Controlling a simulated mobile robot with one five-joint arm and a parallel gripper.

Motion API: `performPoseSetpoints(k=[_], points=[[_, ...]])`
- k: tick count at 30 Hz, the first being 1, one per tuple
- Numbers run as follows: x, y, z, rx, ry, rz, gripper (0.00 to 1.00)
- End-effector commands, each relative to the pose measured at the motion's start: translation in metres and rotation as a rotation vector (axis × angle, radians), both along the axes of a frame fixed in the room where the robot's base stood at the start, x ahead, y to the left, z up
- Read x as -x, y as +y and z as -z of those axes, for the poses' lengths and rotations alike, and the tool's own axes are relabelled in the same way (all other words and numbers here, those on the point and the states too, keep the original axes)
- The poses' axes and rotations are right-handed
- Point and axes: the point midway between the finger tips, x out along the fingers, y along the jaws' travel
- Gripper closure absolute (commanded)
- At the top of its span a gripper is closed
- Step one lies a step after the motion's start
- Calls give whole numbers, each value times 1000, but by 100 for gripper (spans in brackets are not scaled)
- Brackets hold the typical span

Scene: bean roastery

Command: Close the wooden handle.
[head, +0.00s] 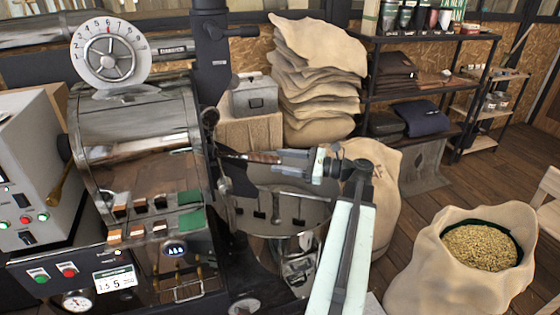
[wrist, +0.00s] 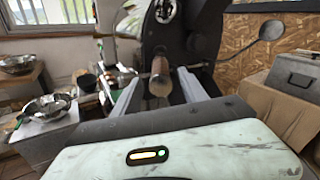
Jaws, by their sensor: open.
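The wooden handle (head: 262,157) is a short reddish-brown grip on the dark front of the roasting machine (head: 140,150), beside the round cooling pan. In the wrist view the wooden handle (wrist: 160,78) points toward me, with its rounded end between my two pale fingers. My gripper (head: 284,156) is open at the handle's right end in the head view. In the wrist view my gripper (wrist: 158,88) has one finger on each side of the handle, with gaps visible. Its far end meets the dark machine body.
Stacked sacks (head: 315,85) are at the back. An open sack of beans (head: 440,270) stands at right on the floor. Steel bowls (wrist: 48,107) are at left in the wrist view.

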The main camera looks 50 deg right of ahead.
Motion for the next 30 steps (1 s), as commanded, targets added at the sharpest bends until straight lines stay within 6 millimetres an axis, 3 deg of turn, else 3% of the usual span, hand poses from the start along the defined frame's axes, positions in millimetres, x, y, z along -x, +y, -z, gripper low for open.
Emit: performPoseSetpoints(k=[7, 10, 12, 15, 19, 25, 30], points=[[0, 0, 0, 0, 0, 0, 52], [12, -12, 0, -21, 12, 5, 80], [43, -37, 1, -68, 39, 10, 99], [94, -67, 2, -149, 85, 10, 100], [138, -85, 2, -217, 126, 3, 100], [140, -82, 2, -229, 134, -2, 100], [118, -68, 2, -227, 133, -4, 100]])
